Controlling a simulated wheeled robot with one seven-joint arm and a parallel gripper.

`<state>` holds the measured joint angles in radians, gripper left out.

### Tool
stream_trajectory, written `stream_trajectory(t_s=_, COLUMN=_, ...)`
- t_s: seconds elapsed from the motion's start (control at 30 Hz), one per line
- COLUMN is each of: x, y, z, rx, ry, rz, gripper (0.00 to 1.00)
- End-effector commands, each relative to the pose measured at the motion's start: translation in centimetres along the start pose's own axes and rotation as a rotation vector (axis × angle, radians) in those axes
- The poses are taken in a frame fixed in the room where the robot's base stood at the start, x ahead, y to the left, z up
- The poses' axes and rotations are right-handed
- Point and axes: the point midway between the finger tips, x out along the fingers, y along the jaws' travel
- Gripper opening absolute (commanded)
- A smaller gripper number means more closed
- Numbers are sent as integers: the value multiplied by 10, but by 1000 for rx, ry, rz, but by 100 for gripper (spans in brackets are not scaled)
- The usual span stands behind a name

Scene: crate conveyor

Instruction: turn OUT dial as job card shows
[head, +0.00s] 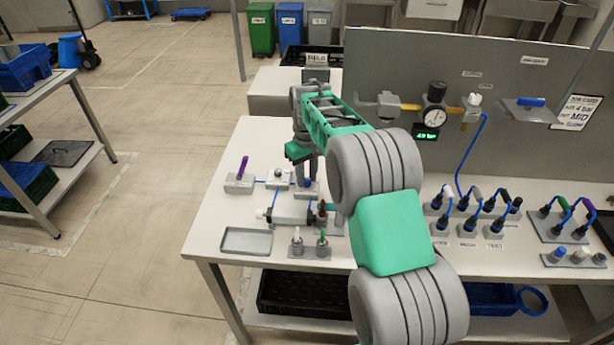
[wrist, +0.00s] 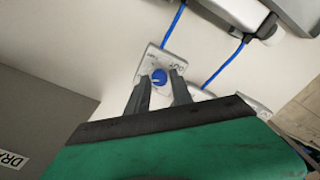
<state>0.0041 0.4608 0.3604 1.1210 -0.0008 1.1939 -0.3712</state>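The OUT dial is a blue round knob (wrist: 159,76) on a light grey plate in the wrist view, with "OUT" lettered beside it. A pale mark shows on the knob, but its exact setting is too small to read. My gripper (wrist: 161,80) is open, with one dark finger on each side of the knob; I cannot tell whether either touches it. The job card (head: 577,112) on the grey panel at right shows "AIR 4 bar" and a line ending in "MID".
A pressure gauge (head: 434,117) with a green digital readout is on the panel. A grey cylinder (head: 292,214), an empty tray (head: 246,241) and small valves with blue tubes surround the dial. Connector blocks (head: 468,230) stand at right.

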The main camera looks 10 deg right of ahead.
Motion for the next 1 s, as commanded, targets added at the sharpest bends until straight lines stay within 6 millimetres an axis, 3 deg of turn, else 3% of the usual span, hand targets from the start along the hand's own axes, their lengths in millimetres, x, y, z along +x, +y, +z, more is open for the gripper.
stream_trajectory(t_s=0.2, x=1, y=0, z=1, rx=1, ry=-3, rz=-1, gripper=44)
stream_trajectory(t_s=0.47, x=-2, y=0, z=1, rx=1, ry=-4, rz=-1, gripper=44)
stream_trajectory(t_s=0.8, x=-63, y=0, z=0, rx=1, ry=-1, rz=0, gripper=44)
stream_trajectory(t_s=1.0, x=-77, y=-1, z=0, rx=0, ry=-4, rz=-1, gripper=44)
